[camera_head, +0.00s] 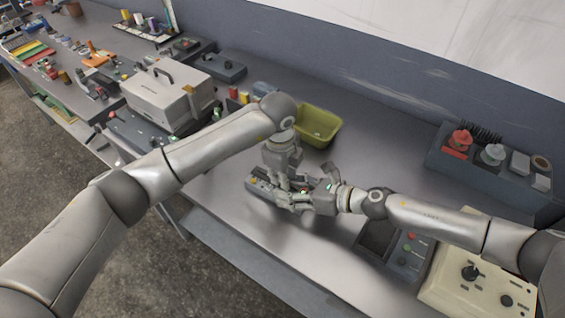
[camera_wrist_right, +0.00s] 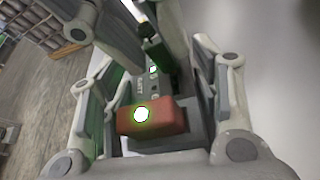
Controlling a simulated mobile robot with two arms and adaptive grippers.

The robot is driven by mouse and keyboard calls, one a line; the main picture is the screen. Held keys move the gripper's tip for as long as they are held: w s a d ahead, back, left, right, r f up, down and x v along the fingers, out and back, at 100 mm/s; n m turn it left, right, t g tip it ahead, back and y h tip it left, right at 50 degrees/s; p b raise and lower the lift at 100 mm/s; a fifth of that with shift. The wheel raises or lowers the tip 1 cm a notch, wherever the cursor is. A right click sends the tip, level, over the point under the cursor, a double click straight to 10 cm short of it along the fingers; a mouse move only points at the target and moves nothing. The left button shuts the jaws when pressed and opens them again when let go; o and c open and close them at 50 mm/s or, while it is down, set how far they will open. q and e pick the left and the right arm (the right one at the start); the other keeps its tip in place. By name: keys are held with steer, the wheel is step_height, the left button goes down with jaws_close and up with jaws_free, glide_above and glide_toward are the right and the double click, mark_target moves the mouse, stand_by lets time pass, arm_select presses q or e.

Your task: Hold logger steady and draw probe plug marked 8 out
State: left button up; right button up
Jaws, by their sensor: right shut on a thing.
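The logger (camera_head: 257,187) is a dark, long box on the grey bench, largely covered by both my grippers in the head view. My left gripper (camera_head: 280,182) points down over it; its fingertips overlap the other hand, and I cannot tell how far apart they are. My right gripper (camera_head: 290,199) reaches in from the right and is shut around the logger. In the right wrist view the dark body lies between the fingers, with a red block (camera_wrist_right: 170,122) bearing a bright white, green-ringed disc near the palm. No number 8 is readable.
A yellow-green bin (camera_head: 320,122) stands just behind the hands. A light case (camera_head: 168,95) stands to the left. A dark panel with buttons (camera_head: 405,252) and a cream box (camera_head: 480,275) are at front right. A dark rack (camera_head: 505,180) stands at right.

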arm_select(q)
steer(key=shift+w+f, duration=0.1)
steer(key=shift+f, duration=0.75)
steer(key=shift+c, duration=0.2)
jaws_close()
